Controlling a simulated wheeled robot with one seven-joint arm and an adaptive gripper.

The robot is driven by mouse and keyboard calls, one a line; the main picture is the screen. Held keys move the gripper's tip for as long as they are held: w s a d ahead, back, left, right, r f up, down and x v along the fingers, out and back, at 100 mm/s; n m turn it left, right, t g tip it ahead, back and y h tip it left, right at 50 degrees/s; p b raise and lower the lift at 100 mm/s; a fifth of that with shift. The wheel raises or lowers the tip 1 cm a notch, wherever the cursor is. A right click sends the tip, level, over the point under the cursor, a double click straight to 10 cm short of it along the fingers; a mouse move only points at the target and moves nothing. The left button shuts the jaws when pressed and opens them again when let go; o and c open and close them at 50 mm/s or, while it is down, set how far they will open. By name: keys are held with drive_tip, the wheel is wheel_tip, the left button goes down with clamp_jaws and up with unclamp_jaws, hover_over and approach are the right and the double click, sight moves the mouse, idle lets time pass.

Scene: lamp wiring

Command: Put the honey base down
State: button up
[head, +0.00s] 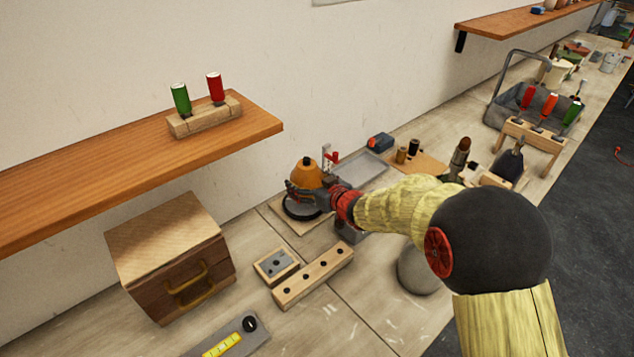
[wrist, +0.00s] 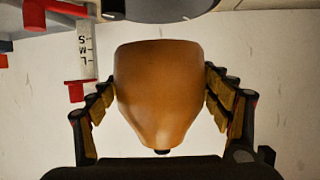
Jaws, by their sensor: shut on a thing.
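The honey base (head: 307,174) is a rounded orange-brown lamp body with a small dark tip, seen in the head view over a dark round disc (head: 300,211) on a pale board. In the wrist view the honey base (wrist: 158,90) fills the space between the two fingers, with its narrow end towards the palm. My gripper (head: 304,194) is shut on it, one finger on either side. The gripper hides the lower part of the base in the head view, so I cannot tell whether it touches the disc.
A gauge with red pegs (head: 329,160) stands just behind the base, also at the left of the wrist view (wrist: 82,55). A grey tray (head: 362,168) lies to the right. A wooden drawer box (head: 172,255) and a holed wooden block (head: 313,276) stand nearer, at the left.

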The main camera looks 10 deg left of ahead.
drive_tip(key=shift+w+a+f+b, duration=0.3)
drive_tip(key=shift+w+a+f, duration=0.1)
drive_tip(key=shift+a, duration=0.25)
drive_tip(key=shift+w+a+f+b, duration=0.15)
drive_tip(key=shift+f+b, duration=0.8)
drive_tip(key=shift+f, duration=0.8)
drive_tip(key=o, duration=1.6)
drive_tip(key=shift+s+f, duration=0.2)
drive_tip(key=shift+f, duration=0.25)
drive_tip(key=o, duration=0.5)
drive_tip(key=shift+r, duration=0.15)
drive_tip(key=shift+s+r, duration=0.1)
drive_tip(key=p+v, duration=0.3)
drive_tip(key=v, duration=0.9)
